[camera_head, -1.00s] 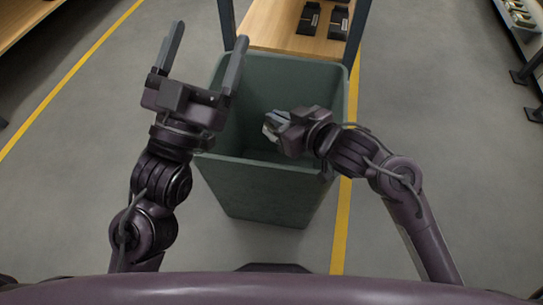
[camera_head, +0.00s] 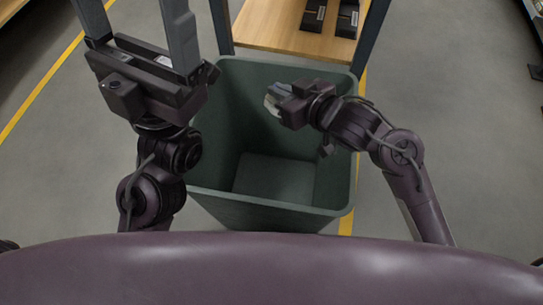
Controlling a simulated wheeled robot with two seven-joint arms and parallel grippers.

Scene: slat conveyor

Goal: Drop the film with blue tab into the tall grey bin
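The tall bin (camera_head: 262,213) is dark grey-green and stands open in front of me; its inner floor is visible and looks empty. My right gripper (camera_head: 272,101) is over the bin, inside the outline of its mouth, pointing left. A small pale, whitish piece, seemingly the film (camera_head: 271,103), shows at its fingertips, and the fingers look closed on it. Its blue tab cannot be made out. My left gripper (camera_head: 132,18) is at the bin's left, with its two fingers wide apart, pointing to the top of the picture, and nothing between them.
A wooden shelf (camera_head: 270,27) with dark posts stands just behind the bin and carries dark boxes (camera_head: 313,17). Yellow lines (camera_head: 40,88) run along the grey floor. Open floor lies to the left and right of the bin.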

